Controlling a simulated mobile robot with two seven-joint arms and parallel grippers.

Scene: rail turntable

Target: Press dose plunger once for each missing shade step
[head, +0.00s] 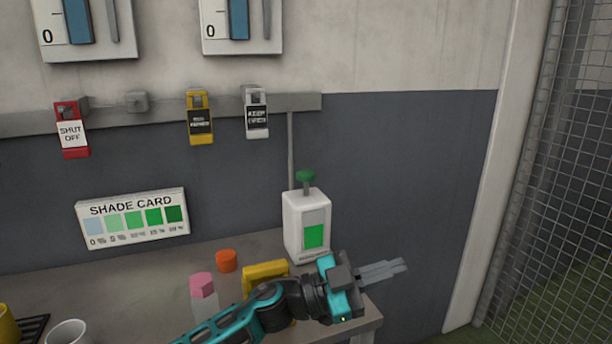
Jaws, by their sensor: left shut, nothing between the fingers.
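The dose dispenser (305,222) is a white box on the right part of the bench. It has a green swatch on its front and a green plunger knob (305,175) on a short stem on top. The shade card (133,217) leans against the wall at the left, with several swatches running from pale blue to dark green. The dispenser's swatch looks like a bright mid green. My left gripper (398,267) is shut and empty, to the right of and below the dispenser, apart from it, past the bench's right side. My right gripper is not in view.
On the bench (120,285) stand a pink-capped bottle (203,290), an orange cap (226,260), a yellow object (266,271) partly behind my arm, and a white cup (68,333). Red, yellow and white tags (256,115) hang from the wall rail. A mesh fence (565,150) is at right.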

